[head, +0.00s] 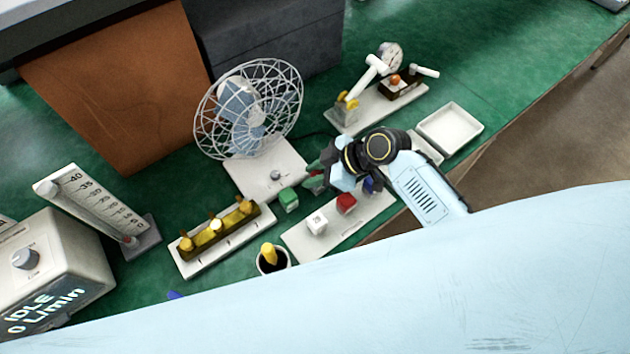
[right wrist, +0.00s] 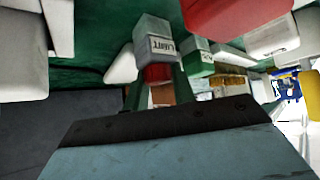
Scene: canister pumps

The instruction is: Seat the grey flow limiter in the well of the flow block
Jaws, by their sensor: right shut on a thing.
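My right gripper (head: 318,175) is above the middle of the green bench, between the fan base and the white cube rack. In the right wrist view its fingers (right wrist: 157,85) are shut on the grey flow limiter (right wrist: 155,35), a small block with a printed label and a red part under it. In the head view the limiter is mostly hidden by the gripper. A brass block (head: 220,230) with several upright knobs sits on a white base to the left; I cannot tell whether it is the flow block or see an empty well. My left gripper is not in view.
Under my right arm lies a white rack (head: 335,238) with a white cube (head: 316,222) and a red cube (head: 345,203). A green cube (head: 288,198) stands beside it. A wire fan (head: 248,110), dark cup (head: 272,262), upright gauge (head: 95,205) and white tray (head: 450,128) stand around.

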